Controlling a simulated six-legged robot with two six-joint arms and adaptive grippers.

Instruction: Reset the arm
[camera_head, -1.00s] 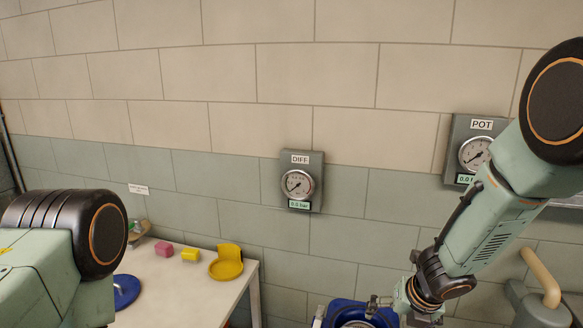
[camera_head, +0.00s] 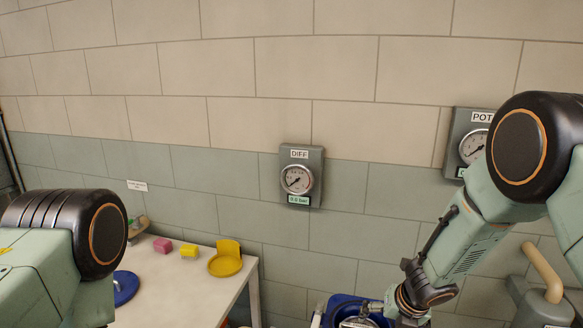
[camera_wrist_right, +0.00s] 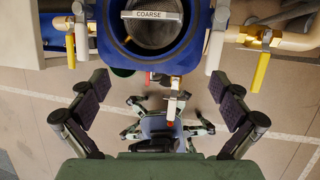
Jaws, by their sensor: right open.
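My right arm reaches down from the right in the head view, with its gripper (camera_wrist_right: 163,92) near the bottom edge and mostly out of sight there. In the right wrist view its two dark-padded fingers stand wide apart with nothing between them. Beyond them is a blue round housing (camera_wrist_right: 196,38) with a grey opening and a plate marked COARSE (camera_wrist_right: 151,15). The housing also shows at the bottom of the head view (camera_head: 340,300). Of my left arm only the upper part shows at the left; its gripper is outside the picture.
A DIFF gauge (camera_head: 297,179) and a partly covered POT gauge (camera_head: 474,146) hang on the wall. A white table (camera_head: 180,297) holds a yellow dish (camera_head: 225,264), pink block (camera_head: 162,246), yellow block (camera_head: 189,250) and blue disc (camera_head: 125,288). Yellow handles (camera_wrist_right: 261,71) flank the housing.

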